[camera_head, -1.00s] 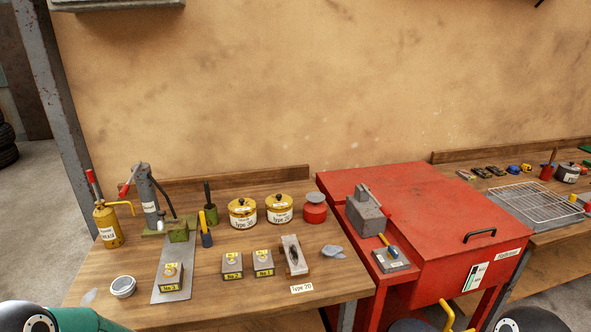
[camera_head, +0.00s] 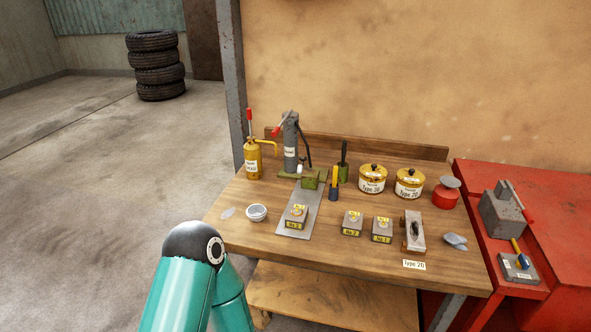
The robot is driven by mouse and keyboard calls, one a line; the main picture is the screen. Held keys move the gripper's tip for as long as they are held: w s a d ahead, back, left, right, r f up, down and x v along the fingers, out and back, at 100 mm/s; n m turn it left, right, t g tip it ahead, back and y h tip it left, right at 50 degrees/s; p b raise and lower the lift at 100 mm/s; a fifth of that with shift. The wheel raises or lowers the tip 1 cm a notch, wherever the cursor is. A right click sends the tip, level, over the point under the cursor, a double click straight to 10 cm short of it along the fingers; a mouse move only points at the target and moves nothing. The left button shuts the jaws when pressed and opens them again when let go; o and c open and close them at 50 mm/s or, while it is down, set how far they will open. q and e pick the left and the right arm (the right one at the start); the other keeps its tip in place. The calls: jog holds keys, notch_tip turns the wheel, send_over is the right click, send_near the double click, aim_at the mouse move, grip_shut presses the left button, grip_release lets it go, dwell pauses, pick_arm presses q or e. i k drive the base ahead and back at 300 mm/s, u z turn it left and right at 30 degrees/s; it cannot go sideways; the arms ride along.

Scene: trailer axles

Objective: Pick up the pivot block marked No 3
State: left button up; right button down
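The pivot block marked No 3 (camera_head: 296,217) is a small grey block with a yellow label and a yellowish piece on top. It sits on the grey metal plate (camera_head: 296,236) on the wooden workbench (camera_head: 270,258). Similar blocks labelled No 2 (camera_head: 351,224) and No 1 (camera_head: 382,230) stand to its right, on bare wood. A teal arm of mine shows at the lower left, in front of the bench's left end. Neither gripper shows in the picture.
A small white bowl (camera_head: 256,213) stands left of the plate. Behind are a yellow oil can (camera_head: 252,160), a grey hand press (camera_head: 291,145) and yellow tins (camera_head: 372,179).

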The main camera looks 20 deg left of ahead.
aim_at(297, 216)
jog(key=u, duration=0.5)
jog(key=k, duration=1.1)
jog(key=u, duration=0.45)
jog(key=i, duration=0.3)
jog(key=z, duration=0.85)
jog(key=i, duration=1.45)
jog(key=u, duration=2.15)
jog(key=i, duration=0.15)
jog(key=z, duration=3.5)
